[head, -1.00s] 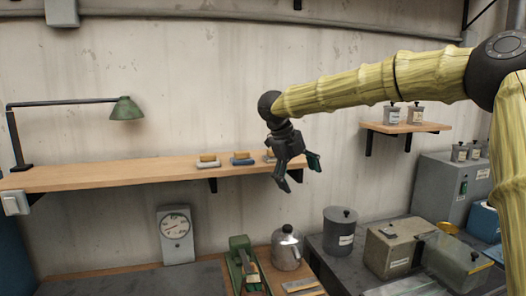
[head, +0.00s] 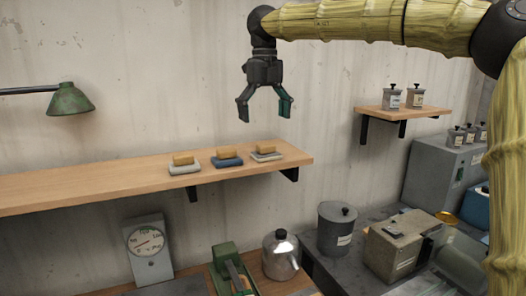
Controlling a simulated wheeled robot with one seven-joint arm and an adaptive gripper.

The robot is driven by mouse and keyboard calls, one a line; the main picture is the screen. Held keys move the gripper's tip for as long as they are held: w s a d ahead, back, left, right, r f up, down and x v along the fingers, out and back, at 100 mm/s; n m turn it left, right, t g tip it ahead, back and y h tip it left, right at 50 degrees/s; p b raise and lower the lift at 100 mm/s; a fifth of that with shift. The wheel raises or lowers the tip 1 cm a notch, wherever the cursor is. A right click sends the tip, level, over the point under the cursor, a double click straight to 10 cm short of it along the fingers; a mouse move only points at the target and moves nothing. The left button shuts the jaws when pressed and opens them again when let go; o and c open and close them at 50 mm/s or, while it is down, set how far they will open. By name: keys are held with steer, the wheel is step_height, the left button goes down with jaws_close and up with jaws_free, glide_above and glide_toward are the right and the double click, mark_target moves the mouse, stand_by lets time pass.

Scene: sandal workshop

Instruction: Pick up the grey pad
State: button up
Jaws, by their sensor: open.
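Three thin pads lie in a row on the wooden shelf (head: 100,184), each with a tan block on top. The left pad (head: 185,169) is pale grey, the middle pad (head: 228,162) is dark blue, and the right pad (head: 268,157) is a light beige-grey. I cannot tell for sure whether the left or the right one is the grey pad. My gripper (head: 265,117) is open and empty, fingers pointing down. In the head view it hangs above the right pad, apart from it. Its depth relative to the shelf is hard to tell.
A green lamp (head: 70,99) stands over the shelf's left part. A small wall shelf (head: 402,112) with two canisters is at the right. Below are a dial gauge (head: 149,250), a metal kettle (head: 281,257) and a grey canister (head: 337,229). The shelf's left stretch is bare.

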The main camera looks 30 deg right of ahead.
mark_target(266, 144)
step_height(266, 144, down, 3)
steer(key=shift+s+d+f+p, duration=0.1)
steer(key=shift+d+p, duration=0.05)
steer(key=shift+p, duration=0.15)
steer(key=shift+f+p, duration=1.2)
steer(key=shift+f, duration=1.75)
steer(key=shift+s, duration=0.1)
steer(key=shift+c, duration=0.2)
steer(key=c, duration=1.1)
steer(key=shift+r, duration=0.15)
